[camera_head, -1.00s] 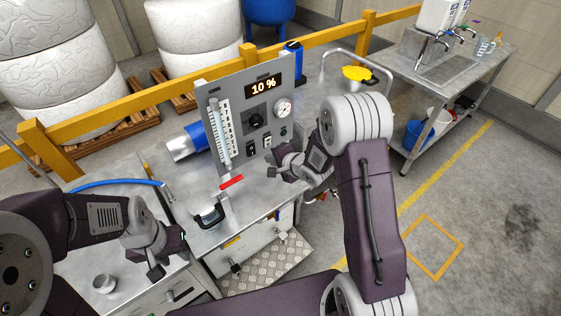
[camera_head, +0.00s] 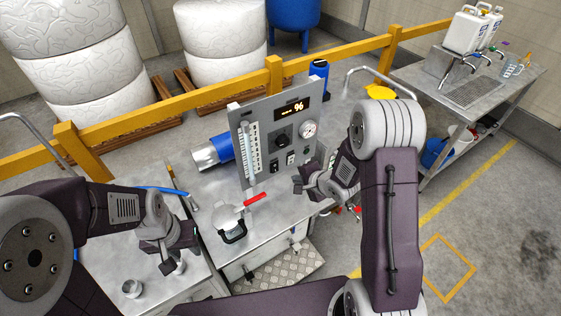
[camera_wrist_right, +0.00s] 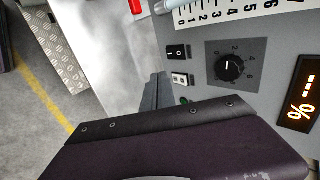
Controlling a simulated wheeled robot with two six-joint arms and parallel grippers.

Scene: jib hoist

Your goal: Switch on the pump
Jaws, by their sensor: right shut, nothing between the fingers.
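The grey pump panel (camera_head: 262,118) stands upright on the steel bench. In the right wrist view it carries a black rocker switch (camera_wrist_right: 178,52), a pale switch (camera_wrist_right: 180,80), a green button or lamp (camera_wrist_right: 184,100) and a black knob (camera_wrist_right: 230,68). I cannot read which one is the pump's. The display (camera_wrist_right: 303,97) shows dashes and a % sign. My right gripper (camera_head: 299,184) is shut and empty, just in front of the panel's lower right; its fingers (camera_wrist_right: 155,97) show beside the switches, contact unclear. My left gripper (camera_head: 178,258) looks open, over the left bench.
A yellow rail (camera_head: 180,108) runs behind. A small metal cup (camera_head: 131,288) stands on the left bench.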

